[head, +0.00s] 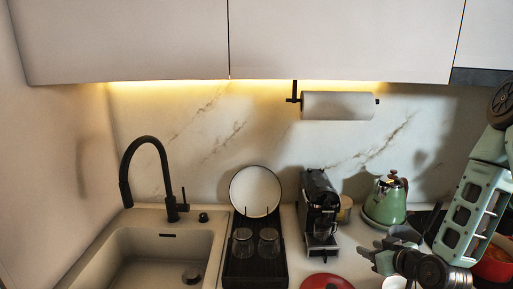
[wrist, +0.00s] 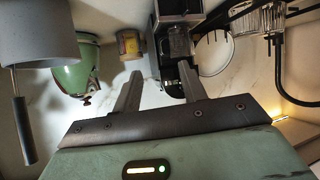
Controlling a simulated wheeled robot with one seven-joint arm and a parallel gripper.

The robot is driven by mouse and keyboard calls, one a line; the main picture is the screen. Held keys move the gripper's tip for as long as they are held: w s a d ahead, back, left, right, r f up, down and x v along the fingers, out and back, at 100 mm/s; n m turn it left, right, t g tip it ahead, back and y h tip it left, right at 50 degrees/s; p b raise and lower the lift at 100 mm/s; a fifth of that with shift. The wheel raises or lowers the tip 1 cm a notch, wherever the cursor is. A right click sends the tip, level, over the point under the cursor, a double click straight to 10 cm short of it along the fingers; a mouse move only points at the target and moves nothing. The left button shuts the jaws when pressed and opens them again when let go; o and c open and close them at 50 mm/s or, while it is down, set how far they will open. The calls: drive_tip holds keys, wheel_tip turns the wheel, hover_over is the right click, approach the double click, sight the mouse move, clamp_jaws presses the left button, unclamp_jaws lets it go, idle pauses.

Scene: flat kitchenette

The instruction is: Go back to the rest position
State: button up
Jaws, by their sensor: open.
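My gripper (head: 372,258) is at the lower right of the head view, over the counter in front of the green kettle (head: 385,200) and right of the coffee machine (head: 319,212). In the wrist view, which shows the room upside down, my gripper (wrist: 160,72) has its two fingers apart with nothing between them. The coffee machine (wrist: 178,45) shows beyond the fingertips there, and the green kettle (wrist: 80,68) is to their left. My arm comes down along the right edge of the head view.
A black rack (head: 255,268) holds glasses and a white plate (head: 256,190). The sink (head: 150,250) with a black faucet (head: 150,145) is at left. A red lid-like disc (head: 327,282) is at the front edge. A paper roll (head: 338,106) hangs under the cabinets (head: 340,35).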

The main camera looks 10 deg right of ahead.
drive_tip(key=s+a+n+g+y+b, duration=0.1)
drive_tip(key=s+a+n+g+b, duration=0.2)
drive_tip(key=a, duration=0.7)
drive_tip(key=s+a+n+g+y+b, duration=0.15)
drive_tip(key=a+g, duration=0.25)
drive_tip(key=a, duration=0.6)
drive_tip(key=s+a+r+n+g+h+b, duration=0.1)
drive_tip(key=s+a+r+g+b, duration=0.1)
drive_tip(key=s, duration=0.7)
drive_tip(key=s+a+r+n+g+h+b, duration=0.1)
drive_tip(key=s+a+r+g+b, duration=0.1)
drive_tip(key=s+a, duration=0.5)
drive_tip(key=s+r+g, duration=0.1)
drive_tip(key=s+r, duration=0.1)
drive_tip(key=s, duration=0.1)
drive_tip(key=shift+s+a, duration=0.2)
drive_tip(key=shift+d, duration=0.1)
